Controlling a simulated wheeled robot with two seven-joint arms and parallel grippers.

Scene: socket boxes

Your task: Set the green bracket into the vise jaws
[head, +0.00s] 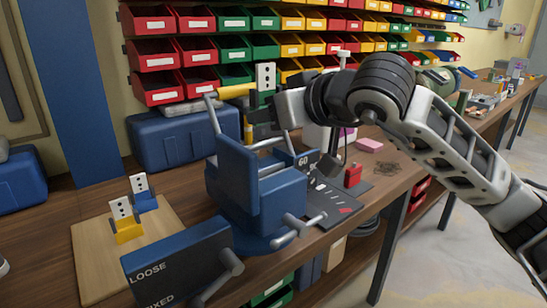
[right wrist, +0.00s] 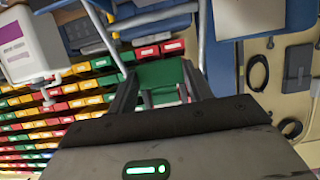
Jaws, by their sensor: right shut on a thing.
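The green bracket (head: 262,98), with a pale upright plate with dark holes (head: 266,75), is held in my right gripper (head: 262,116) above the vise. In the right wrist view the green bracket (right wrist: 160,73) sits between the two fingers of the gripper (right wrist: 158,98). The blue vise (head: 255,200) stands on the bench, its jaws below the gripper. The bracket is apart from the jaws as far as I can see; the gripper and arm hide part of it. My left gripper is not in view.
A yellow bracket (head: 127,230) and a blue bracket (head: 145,203) stand on a wooden board (head: 90,262) at left. A blue panel marked LOOSE (head: 170,270) with a lever is in front. A red block (head: 353,176) lies right of the vise. Bin racks (head: 200,55) fill the back wall.

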